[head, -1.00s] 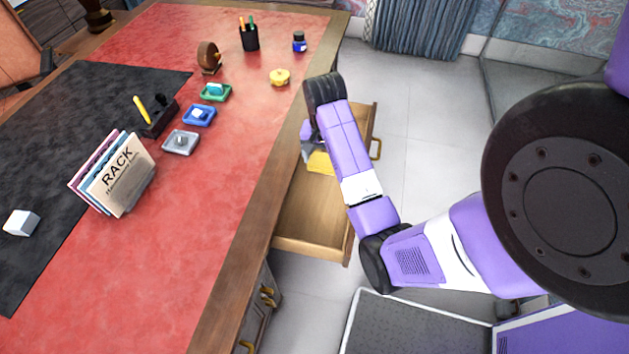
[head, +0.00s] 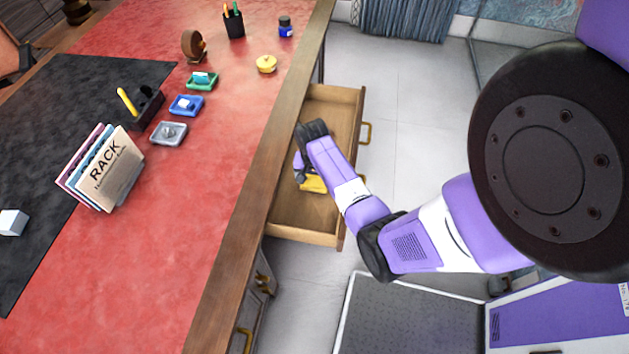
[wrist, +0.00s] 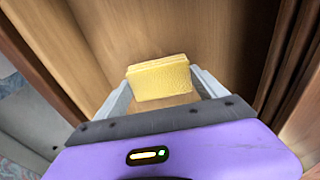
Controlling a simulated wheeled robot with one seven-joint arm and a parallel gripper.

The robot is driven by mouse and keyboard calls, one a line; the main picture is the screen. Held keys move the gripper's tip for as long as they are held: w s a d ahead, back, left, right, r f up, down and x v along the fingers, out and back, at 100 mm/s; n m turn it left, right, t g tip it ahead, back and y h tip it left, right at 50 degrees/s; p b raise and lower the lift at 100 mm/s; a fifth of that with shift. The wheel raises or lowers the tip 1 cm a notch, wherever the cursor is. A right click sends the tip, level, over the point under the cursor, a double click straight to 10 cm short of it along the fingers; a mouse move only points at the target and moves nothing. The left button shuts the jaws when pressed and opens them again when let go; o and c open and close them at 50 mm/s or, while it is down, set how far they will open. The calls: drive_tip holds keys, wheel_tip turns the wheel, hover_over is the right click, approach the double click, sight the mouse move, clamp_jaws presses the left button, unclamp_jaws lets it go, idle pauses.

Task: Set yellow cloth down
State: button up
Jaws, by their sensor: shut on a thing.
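The yellow cloth (wrist: 160,79) is a folded block between the two fingers of my gripper (wrist: 161,88) in the wrist view. My gripper is shut on it. In the head view the cloth (head: 313,184) shows partly beside my wrist, inside the outline of the open wooden drawer (head: 300,222). The arm hides part of the cloth and most of the gripper. The drawer's wooden floor lies below the cloth; I cannot tell whether the cloth touches it.
The drawer is pulled out from the desk, with a brass handle (head: 365,133) on its front. The desk edge (head: 262,170) runs close to my gripper. On the red desktop stand a yellow round item (head: 266,64), colored trays and a card rack (head: 112,170). The drawer looks otherwise empty.

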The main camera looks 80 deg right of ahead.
sight(314, 185)
drive_tip(key=shift+f, duration=0.5)
drive_tip(key=shift+f, duration=0.1)
drive_tip(key=o, duration=1.4)
drive_tip(key=r, duration=0.4)
drive_tip(key=a+r, duration=0.1)
drive_tip(key=r, duration=0.7)
drive_tip(key=shift+a, duration=0.2)
